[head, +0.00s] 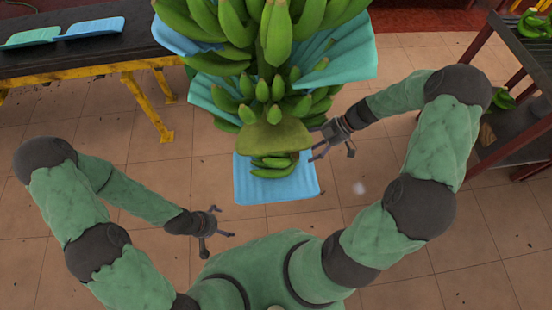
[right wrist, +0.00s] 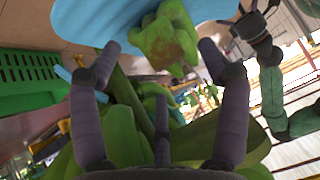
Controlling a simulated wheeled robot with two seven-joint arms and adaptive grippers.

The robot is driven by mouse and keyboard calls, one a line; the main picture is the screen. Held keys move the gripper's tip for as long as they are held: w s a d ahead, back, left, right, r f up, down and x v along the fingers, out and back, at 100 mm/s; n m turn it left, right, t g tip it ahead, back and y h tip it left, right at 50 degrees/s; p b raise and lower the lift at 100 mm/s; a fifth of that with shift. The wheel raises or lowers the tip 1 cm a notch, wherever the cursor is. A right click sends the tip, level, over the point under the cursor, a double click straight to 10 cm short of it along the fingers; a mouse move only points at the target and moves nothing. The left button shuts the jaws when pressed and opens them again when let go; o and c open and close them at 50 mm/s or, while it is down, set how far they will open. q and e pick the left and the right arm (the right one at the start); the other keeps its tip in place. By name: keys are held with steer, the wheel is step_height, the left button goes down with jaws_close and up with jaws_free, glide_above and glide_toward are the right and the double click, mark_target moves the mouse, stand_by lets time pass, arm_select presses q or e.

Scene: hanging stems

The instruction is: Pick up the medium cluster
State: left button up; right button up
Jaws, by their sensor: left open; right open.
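A hanging stem of green bananas fills the top middle of the head view. Large upper bananas (head: 278,35) sit above a tier of smaller ones (head: 262,92), with a few more (head: 272,162) below the stem's blunt end (head: 275,137). Which tier is the medium cluster I cannot tell. My right gripper (head: 334,148) is open, just right of the stem's lower end. My left gripper (head: 222,222) is open and empty, lower left of the stem.
Blue and teal padded sheets (head: 335,55) stick out between the tiers, and a blue one (head: 275,187) lies below. A dark rack (head: 515,150) with bananas (head: 535,25) stands right.

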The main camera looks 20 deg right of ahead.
mark_target(298, 153)
steer(key=x, duration=0.1)
steer(key=b+x, duration=0.1)
steer(key=x, duration=0.1)
steer(key=b+x, duration=0.1)
steer(key=x, duration=0.1)
steer(key=shift+w+a, duration=0.25)
steer(key=shift+w, duration=0.05)
steer(key=shift+r, duration=0.15)
jaws_close()
